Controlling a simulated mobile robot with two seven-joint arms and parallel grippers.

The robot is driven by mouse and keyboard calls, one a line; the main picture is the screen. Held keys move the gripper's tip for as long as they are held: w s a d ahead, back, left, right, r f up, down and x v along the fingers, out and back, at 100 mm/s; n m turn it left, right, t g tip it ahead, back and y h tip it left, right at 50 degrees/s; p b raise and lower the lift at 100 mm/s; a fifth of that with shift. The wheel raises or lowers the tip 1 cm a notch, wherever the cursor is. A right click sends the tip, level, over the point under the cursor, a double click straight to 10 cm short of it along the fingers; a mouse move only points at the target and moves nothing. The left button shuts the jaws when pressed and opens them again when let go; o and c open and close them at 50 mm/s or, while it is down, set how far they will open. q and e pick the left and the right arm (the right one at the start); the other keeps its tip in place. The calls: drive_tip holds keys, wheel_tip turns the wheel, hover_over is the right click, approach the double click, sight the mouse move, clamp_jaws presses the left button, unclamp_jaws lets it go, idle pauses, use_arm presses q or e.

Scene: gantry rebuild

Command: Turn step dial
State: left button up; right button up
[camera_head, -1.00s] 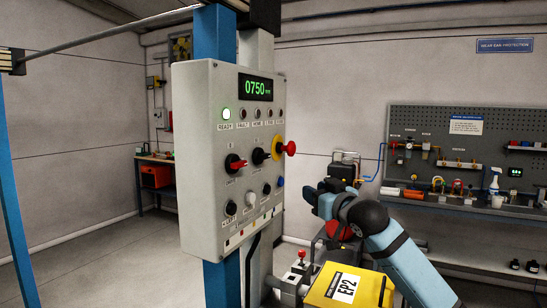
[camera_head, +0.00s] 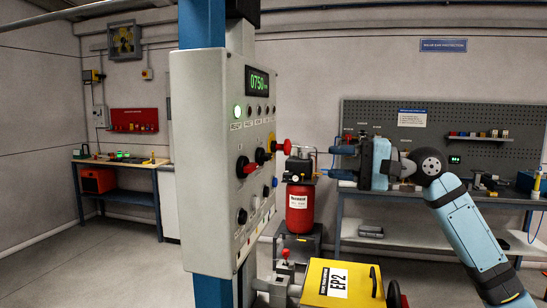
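A grey control panel (camera_head: 205,170) on a blue post faces right, seen at a steep angle. Its labels are too small to read, so I cannot tell which knob is the step dial. A large dial with a red grip (camera_head: 249,168) sits mid-panel, and another dial (camera_head: 261,156) sits up and to its right. Smaller black knobs are below, one of them at the lower left (camera_head: 242,216). My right gripper (camera_head: 331,165) points left toward the panel, clear of the dials. Its fingers are apart with nothing between them. My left gripper is out of view.
A red mushroom button (camera_head: 285,147) on a yellow base sticks out from the panel.

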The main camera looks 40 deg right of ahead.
sight(270, 157)
drive_tip(key=p+x, duration=0.1)
drive_tip(key=x, duration=0.3)
drive_tip(key=p+x, duration=0.2)
drive_tip(key=x, duration=0.2)
drive_tip(key=p+x, duration=0.1)
drive_tip(key=x, duration=0.3)
drive_tip(key=shift+s+a+r, duration=0.15)
drive_tip(key=shift+r, duration=0.25)
drive_tip(key=shift+w+a+f, duration=0.15)
drive_tip(key=shift+w+a, duration=0.25)
drive_tip(key=shift+w, duration=0.05)
clamp_jaws()
